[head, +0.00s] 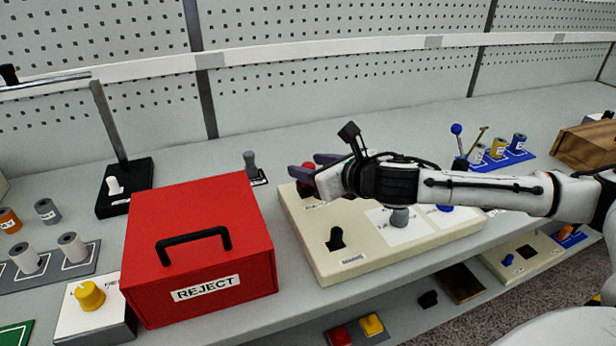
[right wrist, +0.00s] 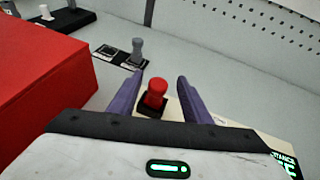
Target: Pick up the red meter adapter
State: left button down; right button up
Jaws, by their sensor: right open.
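The red meter adapter (right wrist: 155,93) is a small red stepped cylinder standing upright on a black square base on the cream board (head: 330,262). In the head view only part of the red adapter (head: 307,167) shows behind my right gripper (head: 305,168). In the right wrist view the open purple fingers of my right gripper (right wrist: 157,98) stand to the left and right of the adapter, with gaps visible on both sides. Nothing is held. My left gripper is not in view.
A red REJECT box (head: 200,250) with a black handle stands left of the board. A grey adapter (head: 250,163) stands behind the board. A black post (head: 336,238) and a grey knob (head: 400,216) are on the board. A black stand (head: 124,187) is at the left.

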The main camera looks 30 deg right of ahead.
aim_at(305, 165)
jog(key=x, duration=0.4)
jog(key=shift+a, duration=0.15)
jog(key=shift+w+f, duration=0.15)
jog(key=shift+w, duration=0.05)
grip_shut()
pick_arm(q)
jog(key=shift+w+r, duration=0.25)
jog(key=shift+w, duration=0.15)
